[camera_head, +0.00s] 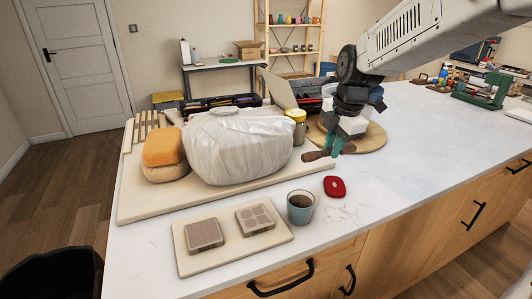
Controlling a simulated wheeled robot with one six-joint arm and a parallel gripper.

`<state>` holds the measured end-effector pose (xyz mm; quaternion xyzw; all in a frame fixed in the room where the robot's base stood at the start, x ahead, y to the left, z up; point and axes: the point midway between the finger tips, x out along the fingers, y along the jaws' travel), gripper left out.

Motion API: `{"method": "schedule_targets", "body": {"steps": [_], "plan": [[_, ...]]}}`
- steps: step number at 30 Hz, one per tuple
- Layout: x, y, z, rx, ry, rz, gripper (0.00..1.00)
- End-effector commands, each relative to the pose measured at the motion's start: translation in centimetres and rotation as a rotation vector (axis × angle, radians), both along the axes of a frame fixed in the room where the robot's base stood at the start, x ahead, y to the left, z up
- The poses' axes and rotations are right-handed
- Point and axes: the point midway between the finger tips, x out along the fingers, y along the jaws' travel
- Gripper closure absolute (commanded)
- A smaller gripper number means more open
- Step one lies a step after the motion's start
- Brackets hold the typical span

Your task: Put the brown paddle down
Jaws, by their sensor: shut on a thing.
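My gripper (335,147) has green fingertips and points down, right of the wrapped white bundle. It is shut on the brown paddle (316,156), whose visible end sticks out to the left of the fingers. The paddle is near the right end of the pale board (240,186); I cannot tell whether it touches the board. The rest of the paddle is hidden by the fingers.
A white-wrapped bundle (237,145) and two stacked sponges (164,148) sit on the pale board. A round wooden board (373,139) lies behind my gripper. A cup (300,207), a red item (334,186) and a tile tray (208,268) are in front.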

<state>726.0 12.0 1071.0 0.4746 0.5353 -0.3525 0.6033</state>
Motion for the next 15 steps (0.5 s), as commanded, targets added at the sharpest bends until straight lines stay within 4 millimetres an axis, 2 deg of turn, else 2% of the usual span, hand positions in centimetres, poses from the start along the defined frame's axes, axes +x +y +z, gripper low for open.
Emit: {"method": "schedule_targets", "body": {"steps": [4, 10, 15], "plan": [[0.0, -0.1, -1.1, 0.0, 0.004, -0.001, 1.0], [-0.1, 0.0, -4.9, 0.0, 0.005, 0.0, 1.0], [0.0, 0.0, -6.4, 0.001, 0.001, -0.001, 1.0]]}}
